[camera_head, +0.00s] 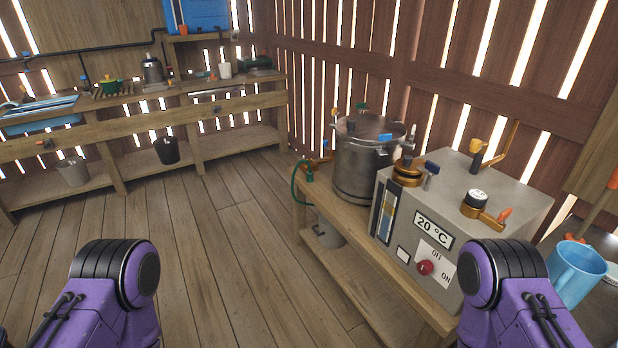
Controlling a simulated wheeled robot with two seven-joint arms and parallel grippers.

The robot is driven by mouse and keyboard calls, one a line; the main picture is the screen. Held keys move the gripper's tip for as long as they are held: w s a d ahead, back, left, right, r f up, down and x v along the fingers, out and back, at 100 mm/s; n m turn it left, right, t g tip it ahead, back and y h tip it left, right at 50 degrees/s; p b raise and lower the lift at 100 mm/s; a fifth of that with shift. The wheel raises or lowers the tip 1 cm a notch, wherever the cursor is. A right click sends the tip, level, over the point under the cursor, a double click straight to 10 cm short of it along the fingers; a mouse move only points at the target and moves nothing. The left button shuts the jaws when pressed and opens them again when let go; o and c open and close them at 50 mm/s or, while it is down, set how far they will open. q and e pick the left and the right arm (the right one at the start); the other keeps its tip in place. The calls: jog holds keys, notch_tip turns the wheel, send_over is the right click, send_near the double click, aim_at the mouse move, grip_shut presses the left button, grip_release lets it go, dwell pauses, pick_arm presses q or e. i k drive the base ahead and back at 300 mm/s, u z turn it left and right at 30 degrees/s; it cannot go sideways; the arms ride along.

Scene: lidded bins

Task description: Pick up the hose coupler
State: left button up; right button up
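I cannot single out the hose coupler with certainty. A green hose (296,180) hangs at the left end of the wooden bench on the right, with a small green fitting (309,173) at its upper end. Beside it is a small orange-brown part with a blue piece (326,150), next to the steel pot. These are too small to identify surely. Purple and black links of both my arms show at the bottom left and bottom right. Neither gripper is in view, so their state and anything in them are hidden.
A steel pot (358,168) and a grey machine (470,215) reading 20 °C fill the right bench (330,232). A blue jug (575,272) stands at far right. A long workbench (150,113) with small items and buckets below runs along the back left. The wooden floor (215,250) between is clear.

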aim_at(309, 179)
jog(key=z, duration=0.8)
jog(key=k, duration=0.15)
jog(key=u, duration=1.9)
jog(key=i, duration=3.65)
jog(key=z, duration=1.45)
jog(key=i, duration=0.9)
jog(key=z, duration=1.15)
jog(key=i, duration=0.25)
jog(key=z, duration=0.05)
